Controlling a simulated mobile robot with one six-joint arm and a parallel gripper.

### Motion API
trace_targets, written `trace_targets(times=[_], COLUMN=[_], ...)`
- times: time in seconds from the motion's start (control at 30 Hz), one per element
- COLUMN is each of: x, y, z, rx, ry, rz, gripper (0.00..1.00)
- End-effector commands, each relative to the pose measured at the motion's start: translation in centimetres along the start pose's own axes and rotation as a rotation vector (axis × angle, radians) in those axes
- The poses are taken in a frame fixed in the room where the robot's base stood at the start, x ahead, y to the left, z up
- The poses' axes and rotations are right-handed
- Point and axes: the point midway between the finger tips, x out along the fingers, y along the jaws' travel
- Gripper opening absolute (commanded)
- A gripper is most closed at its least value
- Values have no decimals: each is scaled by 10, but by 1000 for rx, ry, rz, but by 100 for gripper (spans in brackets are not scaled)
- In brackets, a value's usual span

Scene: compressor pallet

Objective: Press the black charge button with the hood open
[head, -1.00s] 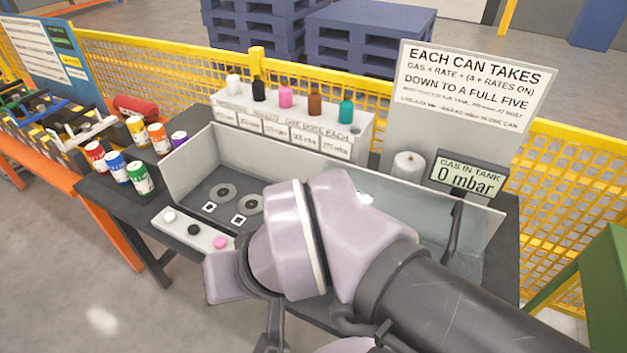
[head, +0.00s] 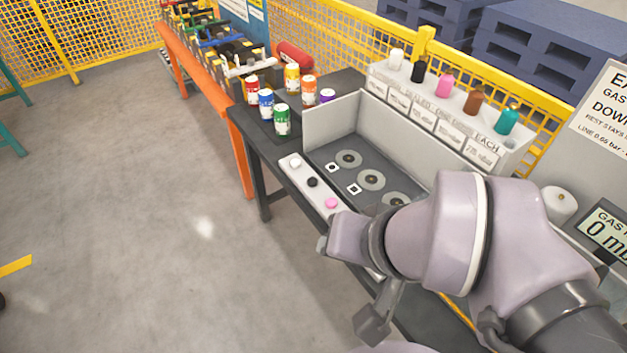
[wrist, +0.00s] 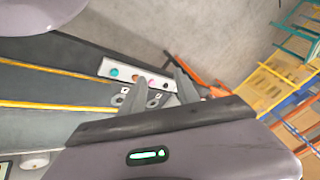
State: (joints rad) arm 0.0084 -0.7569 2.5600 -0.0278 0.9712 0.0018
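The black charge button (head: 312,182) sits on a pale button strip (head: 322,195) along the front of the station, between a white button (head: 295,162) and a pink button (head: 332,203). The visible part of the grey deck (head: 330,152) is uncovered; I cannot make out the hood. In the wrist view the strip (wrist: 106,67) shows ahead of my gripper (wrist: 160,76), whose two fingers stand apart with nothing between them. The black button is small and hard to tell there. In the head view my arm's end is right of the strip, and the fingers cannot be made out.
Coloured cans, one of them green (head: 282,120), stand left of the deck. Bottles, one teal (head: 507,119), stand on the labelled shelf (head: 440,115) behind. A gas display (head: 610,232) reads 0 at right. Open floor (head: 140,220) lies to the left.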

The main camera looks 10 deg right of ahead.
Motion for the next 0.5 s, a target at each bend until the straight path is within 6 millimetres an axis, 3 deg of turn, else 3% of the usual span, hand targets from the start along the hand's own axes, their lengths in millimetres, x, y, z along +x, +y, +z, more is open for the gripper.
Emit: trace_targets(times=[0.17,0.33,0.5], x=[0,0,0], y=[0,0,0], z=[0,0,0], rx=[0,0,0], ry=[0,0,0], rz=[0,0,0], gripper=[36,3,0])
